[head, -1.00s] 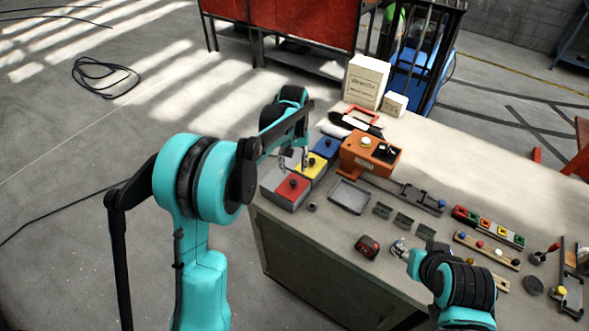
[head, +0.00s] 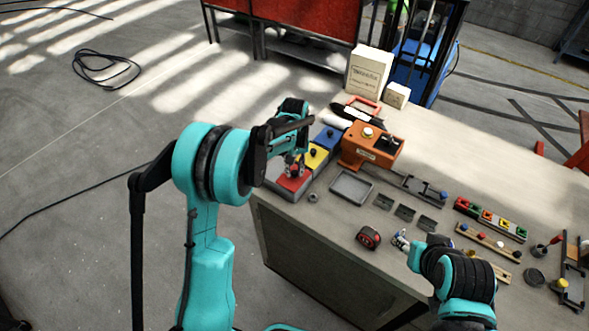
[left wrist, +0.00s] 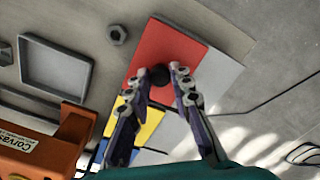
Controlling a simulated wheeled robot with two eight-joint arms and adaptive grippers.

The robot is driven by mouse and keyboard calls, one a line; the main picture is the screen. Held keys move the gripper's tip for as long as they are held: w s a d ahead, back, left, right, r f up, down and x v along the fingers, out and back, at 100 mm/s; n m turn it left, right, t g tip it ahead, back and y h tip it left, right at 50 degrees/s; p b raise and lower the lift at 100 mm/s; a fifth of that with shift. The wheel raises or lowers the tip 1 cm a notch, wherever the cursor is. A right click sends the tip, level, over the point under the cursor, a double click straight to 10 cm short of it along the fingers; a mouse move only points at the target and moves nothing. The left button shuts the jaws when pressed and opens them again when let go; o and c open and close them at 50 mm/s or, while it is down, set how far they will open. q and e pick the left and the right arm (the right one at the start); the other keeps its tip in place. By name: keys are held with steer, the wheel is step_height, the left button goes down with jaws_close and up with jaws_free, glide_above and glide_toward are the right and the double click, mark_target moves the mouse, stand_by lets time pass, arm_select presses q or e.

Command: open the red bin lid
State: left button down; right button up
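The red bin lid (head: 293,183) lies flat on its grey bin at the table's near left corner. In the left wrist view the red lid (left wrist: 168,50) has a round black knob (left wrist: 158,76). My left gripper (head: 294,166) is over the red lid, its fingers pointing down. In the left wrist view my left gripper (left wrist: 160,72) is open, with its fingertips on either side of the knob. I cannot tell whether they touch it. My right gripper (head: 401,241) is low over the table's front; its finger state is too small to tell.
Yellow (head: 316,157) and blue (head: 328,138) bin lids sit beside the red one. Floor lies open left of the table.

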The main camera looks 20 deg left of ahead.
arm_select(q)
steer(key=a, duration=0.2)
steer(key=w+a, duration=0.1)
steer(key=a, duration=0.1)
steer(key=w+a, duration=0.1)
steer(key=a, duration=0.2)
steer(key=shift+w+b, duration=0.25)
steer(key=shift+b, duration=0.15)
steer(key=shift+d, duration=0.1)
steer(key=c, duration=1.3)
jaws_free()
step_height(320, 180, up, 12)
steer(key=shift+r, duration=0.1)
